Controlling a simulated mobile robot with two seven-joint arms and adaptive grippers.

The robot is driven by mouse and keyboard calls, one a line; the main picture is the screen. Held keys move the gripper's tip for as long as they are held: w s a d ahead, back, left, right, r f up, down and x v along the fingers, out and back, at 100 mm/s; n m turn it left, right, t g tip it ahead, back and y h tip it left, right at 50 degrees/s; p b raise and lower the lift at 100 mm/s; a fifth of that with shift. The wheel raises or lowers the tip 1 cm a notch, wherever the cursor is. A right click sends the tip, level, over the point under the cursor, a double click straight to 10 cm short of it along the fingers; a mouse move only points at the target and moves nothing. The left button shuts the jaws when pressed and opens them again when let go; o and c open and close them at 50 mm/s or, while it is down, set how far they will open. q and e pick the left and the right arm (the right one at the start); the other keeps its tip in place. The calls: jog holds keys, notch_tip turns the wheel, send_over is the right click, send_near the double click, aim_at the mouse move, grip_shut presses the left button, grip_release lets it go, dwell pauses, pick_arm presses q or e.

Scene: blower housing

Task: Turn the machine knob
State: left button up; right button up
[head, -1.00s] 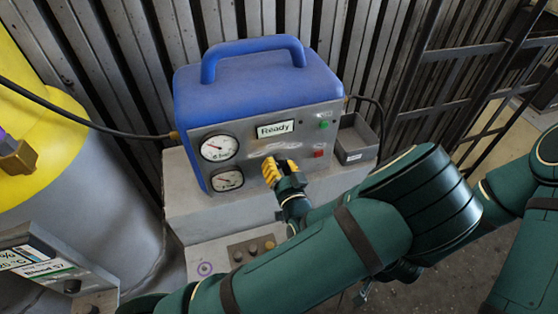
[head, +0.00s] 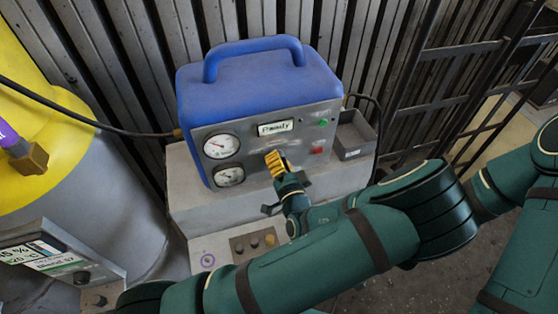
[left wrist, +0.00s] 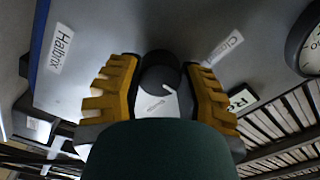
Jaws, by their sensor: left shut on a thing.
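The machine (head: 258,85) is a box with a blue cover and handle and a grey front panel on a grey block. My left gripper (head: 276,163), with yellow ribbed fingers, is at the middle of the panel, below the display. In the left wrist view, the round black knob (left wrist: 160,70) sits between the two yellow fingers of the left gripper (left wrist: 160,92), which is shut on it. A short white line shows beside the knob. In the head view the fingers hide the knob. My right gripper is not in view.
Two gauges (head: 222,146) are left of the gripper; a green button (head: 323,122) and a red button (head: 318,150) are to its right. A grey open bin (head: 353,150) stands right of the machine. A yellow-topped tank (head: 50,130) stands left. Several knobs (head: 254,241) lie below.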

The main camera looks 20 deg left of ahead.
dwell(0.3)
pick_arm(q)
jog(key=o, duration=1.2)
jog(key=shift+a, duration=0.1)
jog(key=v, duration=1.2)
jog(key=s+f+n+g+h, duration=0.1)
jog(key=f+n+g+h, duration=0.1)
jog(key=f+g+h, duration=0.2)
jog(key=s+a+f+n+g+h, duration=0.1)
jog(key=s+f+n+g+h, duration=0.1)
jog(key=f+g+h, duration=0.2)
jog(key=s+a+f+n+g+h, duration=0.1)
jog(key=f+n+g+h, duration=0.2)
jog(key=f+g+h, duration=0.2)
jog(key=shift+s+a+f+h, duration=0.1)
jog(key=shift+s+f+h, duration=0.05)
jog(key=shift+f+h, duration=0.4)
